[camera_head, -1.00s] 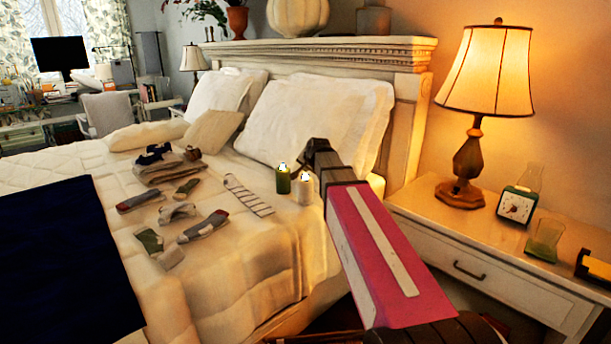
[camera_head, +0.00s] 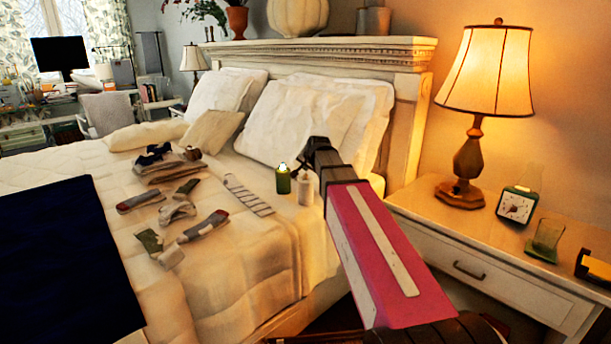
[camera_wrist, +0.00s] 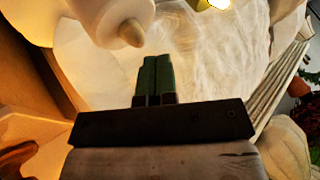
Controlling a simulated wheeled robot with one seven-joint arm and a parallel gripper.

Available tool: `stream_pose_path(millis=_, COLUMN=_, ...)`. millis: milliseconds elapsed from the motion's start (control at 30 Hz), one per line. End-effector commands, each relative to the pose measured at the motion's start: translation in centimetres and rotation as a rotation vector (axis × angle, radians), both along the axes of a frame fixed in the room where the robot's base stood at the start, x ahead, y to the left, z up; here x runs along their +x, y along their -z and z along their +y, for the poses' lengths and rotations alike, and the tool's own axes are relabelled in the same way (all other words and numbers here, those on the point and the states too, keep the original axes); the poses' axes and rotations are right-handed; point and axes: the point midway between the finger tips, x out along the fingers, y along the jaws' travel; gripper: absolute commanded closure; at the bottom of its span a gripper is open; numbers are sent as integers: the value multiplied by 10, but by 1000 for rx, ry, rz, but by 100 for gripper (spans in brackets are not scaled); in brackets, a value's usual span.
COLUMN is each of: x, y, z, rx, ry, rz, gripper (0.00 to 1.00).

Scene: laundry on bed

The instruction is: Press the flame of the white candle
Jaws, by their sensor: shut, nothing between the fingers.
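The white candle (camera_head: 305,189) stands on the bed's near right side, right of the green candle (camera_head: 283,181). Its top shows no bright glow in the head view. In the wrist view the white candle (camera_wrist: 98,17) is at the upper left, with a dull, beige pointed tip (camera_wrist: 131,33) towards my fingers. The green candle's flame (camera_head: 282,166) glows; a yellow glow also shows at the wrist view's top right. My gripper (camera_head: 300,171) is just above the white candle. Its green fingers (camera_wrist: 155,60) are together and empty, close below the tip; contact is not clear.
Several socks and folded clothes (camera_head: 172,166) lie left of the candles on the bed. Pillows (camera_head: 300,120) and the headboard (camera_head: 320,50) are behind. A nightstand (camera_head: 480,240) with a lit lamp (camera_head: 485,75) stands to the right.

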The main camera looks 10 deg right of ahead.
Motion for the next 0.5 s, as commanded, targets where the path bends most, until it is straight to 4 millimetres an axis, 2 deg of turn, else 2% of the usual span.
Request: stream_pose_path(millis=500, x=0, y=-8, z=0, rx=0, ry=1, rz=-1, gripper=100)
